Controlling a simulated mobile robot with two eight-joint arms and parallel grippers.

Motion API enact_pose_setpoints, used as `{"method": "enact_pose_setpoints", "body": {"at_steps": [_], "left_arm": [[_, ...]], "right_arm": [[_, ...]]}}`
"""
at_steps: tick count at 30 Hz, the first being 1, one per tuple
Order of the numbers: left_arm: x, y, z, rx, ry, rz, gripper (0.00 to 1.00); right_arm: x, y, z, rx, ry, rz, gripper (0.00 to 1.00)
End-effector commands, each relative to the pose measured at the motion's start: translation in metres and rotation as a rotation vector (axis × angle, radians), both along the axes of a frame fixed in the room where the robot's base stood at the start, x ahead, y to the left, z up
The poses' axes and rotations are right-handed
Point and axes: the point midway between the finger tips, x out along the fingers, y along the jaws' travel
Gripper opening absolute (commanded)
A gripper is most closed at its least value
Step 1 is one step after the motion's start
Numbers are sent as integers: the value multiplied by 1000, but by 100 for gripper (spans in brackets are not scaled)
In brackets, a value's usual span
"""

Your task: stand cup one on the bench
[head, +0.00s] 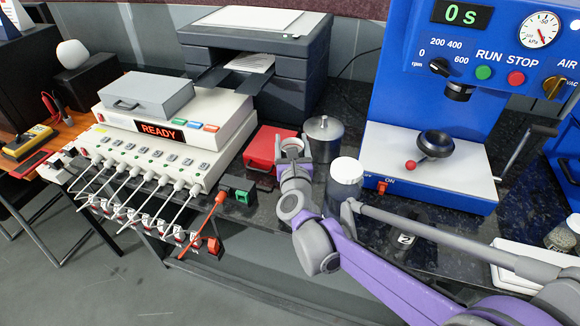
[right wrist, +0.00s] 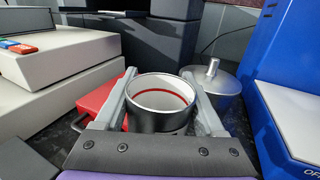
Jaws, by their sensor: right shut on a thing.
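My right gripper (head: 293,152) is shut on an open metal cup (right wrist: 160,95), with one finger on each side of it. The cup is a silver cylinder, upright, with a red ring inside; no number shows on it. In the head view only its rim (head: 292,143) shows above the gripper. Its base is hidden, so I cannot tell whether it touches the dark speckled bench (head: 240,212). A dark piece marked 2 (head: 404,240) is partly hidden behind my right arm. My left gripper is not in view.
A red case (head: 268,147) lies left of the cup. A lidded metal pot (head: 324,140) and a white-lidded jar (head: 346,178) stand to its right. A blue press-like machine (head: 430,185) is further right. A white READY unit (head: 160,150) with cables stands left.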

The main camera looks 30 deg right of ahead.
Motion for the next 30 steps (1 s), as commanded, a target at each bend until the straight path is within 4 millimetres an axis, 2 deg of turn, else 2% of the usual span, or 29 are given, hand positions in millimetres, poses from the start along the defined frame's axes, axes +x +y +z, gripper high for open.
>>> {"method": "enact_pose_setpoints", "body": {"at_steps": [1, 8, 14, 25, 26, 30], "left_arm": [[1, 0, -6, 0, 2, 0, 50], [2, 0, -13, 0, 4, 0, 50], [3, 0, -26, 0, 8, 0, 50], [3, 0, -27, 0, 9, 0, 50], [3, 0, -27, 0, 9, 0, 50], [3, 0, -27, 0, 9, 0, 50]], "right_arm": [[1, 0, -11, -1, 0, 0, 0], [1, 0, -28, 0, 0, 0, 0], [1, 0, -56, 0, 0, 0, 0], [0, 0, -60, 0, -1, 0, 0], [0, 0, -60, 0, 0, 0, 73], [0, 1, -59, 0, 0, 1, 98]]}}
